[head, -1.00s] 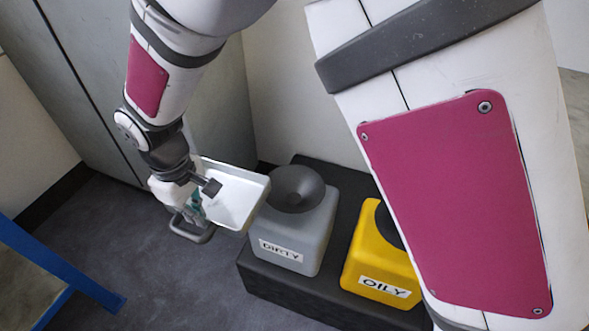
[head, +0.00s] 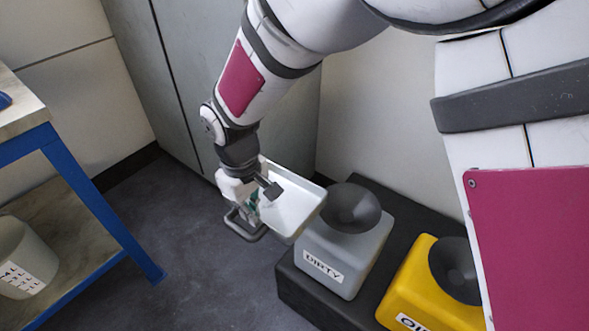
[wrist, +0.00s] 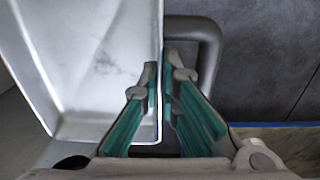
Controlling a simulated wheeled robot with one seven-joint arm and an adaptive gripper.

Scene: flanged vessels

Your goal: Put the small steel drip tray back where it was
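The small steel drip tray (head: 292,205) is a shallow, pale rectangular pan with a grey loop handle (head: 245,226). My gripper (head: 256,198) is shut on the tray at its handle side and holds it in the air above the floor. In the wrist view the fingers (wrist: 162,88) close around the tray's near wall, with the tray (wrist: 105,60) to the left and the handle (wrist: 210,50) to the right. The exact grip point is partly hidden. No liquid is clearly visible in the tray; a few dark smudges mark its bottom.
A grey container (head: 345,255) labelled DIRTY, with a dark funnel (head: 352,206), stands just right of the tray. A yellow container (head: 425,290) stands beside it on a black plinth (head: 300,288). A blue-framed bench (head: 105,215) with a labelled bucket (head: 25,262) is at left. Floor between is clear.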

